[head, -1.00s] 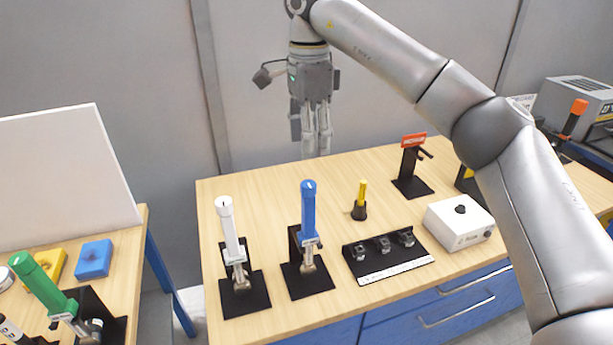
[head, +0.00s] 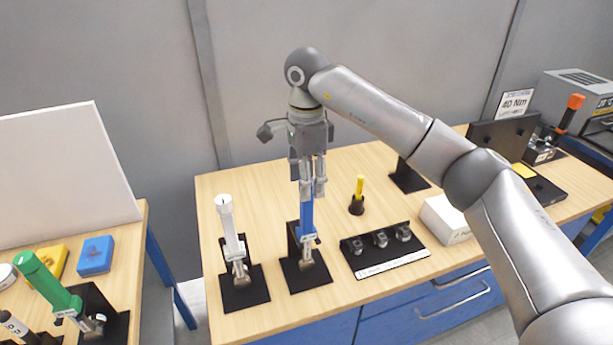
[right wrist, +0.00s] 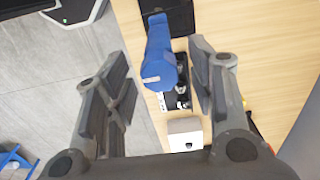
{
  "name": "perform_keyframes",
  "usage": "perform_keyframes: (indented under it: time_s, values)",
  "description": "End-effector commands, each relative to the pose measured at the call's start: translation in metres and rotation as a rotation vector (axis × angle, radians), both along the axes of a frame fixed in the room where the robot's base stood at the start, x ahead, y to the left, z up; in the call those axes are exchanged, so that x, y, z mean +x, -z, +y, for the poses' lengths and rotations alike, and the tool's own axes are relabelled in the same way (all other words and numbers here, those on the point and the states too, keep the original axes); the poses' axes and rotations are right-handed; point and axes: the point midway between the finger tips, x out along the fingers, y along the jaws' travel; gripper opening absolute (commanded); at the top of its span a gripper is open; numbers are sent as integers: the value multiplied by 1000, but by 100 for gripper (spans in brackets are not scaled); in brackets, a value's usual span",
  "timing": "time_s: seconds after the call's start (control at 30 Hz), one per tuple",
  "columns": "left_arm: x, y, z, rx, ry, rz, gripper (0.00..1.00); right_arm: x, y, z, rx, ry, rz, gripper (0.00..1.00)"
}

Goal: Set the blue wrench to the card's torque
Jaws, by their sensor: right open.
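The blue wrench (head: 307,218) stands upright, handle up, in a black stand (head: 296,272) on the wooden bench. My right gripper (head: 313,190) points down over the top of its handle and hides that end in the head view. In the right wrist view the gripper (right wrist: 163,95) is open, with the blue handle (right wrist: 160,60) between its spread fingers, apart from them. The card (head: 515,103) reads "40 Nm" and stands at the back right. My left gripper is not in view.
A white-handled wrench (head: 230,230) stands close to the left. A black rack of sockets (head: 385,252), a yellow-handled tool (head: 358,192) and a white box (head: 442,220) lie to the right. A green wrench (head: 45,285) is on the left bench.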

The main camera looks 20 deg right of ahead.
Motion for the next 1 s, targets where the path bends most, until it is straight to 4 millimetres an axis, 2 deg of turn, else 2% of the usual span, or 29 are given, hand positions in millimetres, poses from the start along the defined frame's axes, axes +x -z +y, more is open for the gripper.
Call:
perform_keyframes:
  time_s: [0.1, 0.43, 0.77, 1.0]
  values:
    - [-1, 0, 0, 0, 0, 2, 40, 0, 0, 0, 0, 0, 0, 48]
    - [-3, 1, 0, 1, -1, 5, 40, 0, 0, 0, 1, -1, 0, 5]
    - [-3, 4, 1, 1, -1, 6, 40, 0, 1, 0, 1, 46, 0, 5]
    - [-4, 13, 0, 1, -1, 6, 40, 1, 1, 0, 0, 192, -1, 5]
